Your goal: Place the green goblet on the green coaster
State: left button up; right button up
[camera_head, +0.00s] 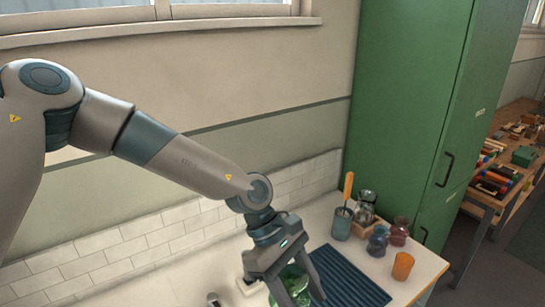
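A green glass piece (291,277), which looks like the green goblet, stands at the bottom edge of the head view and is partly cut off by the frame. My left gripper (297,295) points down over it, with its fingers spread on either side. The fingers hide part of the glass, and I cannot tell whether they touch it or grip it. I cannot make out the green coaster. My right gripper is not in view.
A dark blue ribbed mat (350,282) lies right of the gripper. Beyond it stand a teal cup (341,225) with an orange-handled tool, a blue glass (377,241), a red glass (399,232) and an orange cup (402,267). A tall green cabinet (405,110) stands behind.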

pick_arm(q)
jog(key=w+a+f+m+g+y, duration=0.15)
jog(key=a+m, duration=0.25)
jog(key=a, duration=0.7)
jog(key=a+f+m+g+y, duration=0.1)
jog(key=a+f+m+y, duration=0.3)
jog(key=a, duration=0.7)
jog(key=s+d+r+m, duration=0.1)
jog(key=s+d+m, duration=0.15)
jog(key=d, duration=0.65)
notch_tip(320, 180, down, 14)
jog(key=b, duration=1.5)
jog(key=shift+a+f+b, duration=0.15)
jog(key=shift+f+b, duration=0.1)
jog(key=shift+b, duration=0.1)
jog(key=shift+w+a, duration=0.1)
jog(key=s+a+f, duration=0.3)
jog(key=a+f, duration=0.9)
jog(key=a, duration=0.1)
jog(key=shift+s+f, duration=0.15)
jog(key=shift+f, duration=0.05)
